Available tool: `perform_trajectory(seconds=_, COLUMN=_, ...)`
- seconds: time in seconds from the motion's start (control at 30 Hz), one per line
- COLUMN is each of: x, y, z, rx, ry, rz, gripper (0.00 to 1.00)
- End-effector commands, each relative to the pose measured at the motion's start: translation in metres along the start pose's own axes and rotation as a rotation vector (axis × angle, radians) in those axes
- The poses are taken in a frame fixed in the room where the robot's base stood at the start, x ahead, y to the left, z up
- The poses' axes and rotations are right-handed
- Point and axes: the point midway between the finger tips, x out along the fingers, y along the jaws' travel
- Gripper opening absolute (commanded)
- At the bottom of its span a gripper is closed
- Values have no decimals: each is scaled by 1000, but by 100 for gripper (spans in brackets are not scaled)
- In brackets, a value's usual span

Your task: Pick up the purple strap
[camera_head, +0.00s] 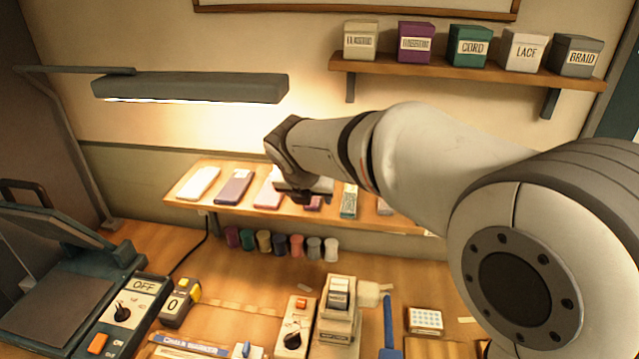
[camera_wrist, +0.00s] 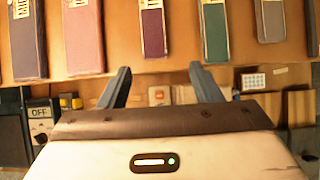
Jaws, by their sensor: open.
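The purple strap (camera_wrist: 152,30) is a narrow plum strip with a yellow label, lying flat on the sloped wooden shelf. In the head view only a small part of the purple strap (camera_head: 313,204) shows below my gripper, which hides the rest. My gripper (camera_wrist: 160,68) is open and empty. In the wrist view its two fingers point toward the shelf, and the strap lies beyond the tips, roughly in line with the gap. In the head view my gripper (camera_head: 303,188) is over the middle of the shelf.
A pink strip (camera_wrist: 84,36) and a green strip (camera_wrist: 215,32) flank the strap. A darker, slate-purple strip (camera_head: 234,187) lies farther left. Several spools (camera_head: 280,244) stand under the shelf. A lamp (camera_head: 190,88) hangs at upper left, and labelled boxes (camera_head: 469,46) stand on a higher shelf.

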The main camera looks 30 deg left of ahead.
Motion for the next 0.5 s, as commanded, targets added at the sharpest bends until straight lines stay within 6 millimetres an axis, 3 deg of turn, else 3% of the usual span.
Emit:
perform_trajectory(seconds=0.3, x=32, y=10, z=54, rx=-10, ry=1, rz=9, gripper=58)
perform_trajectory(seconds=0.5, x=42, y=12, z=68, rx=-13, ry=0, rz=10, gripper=58)
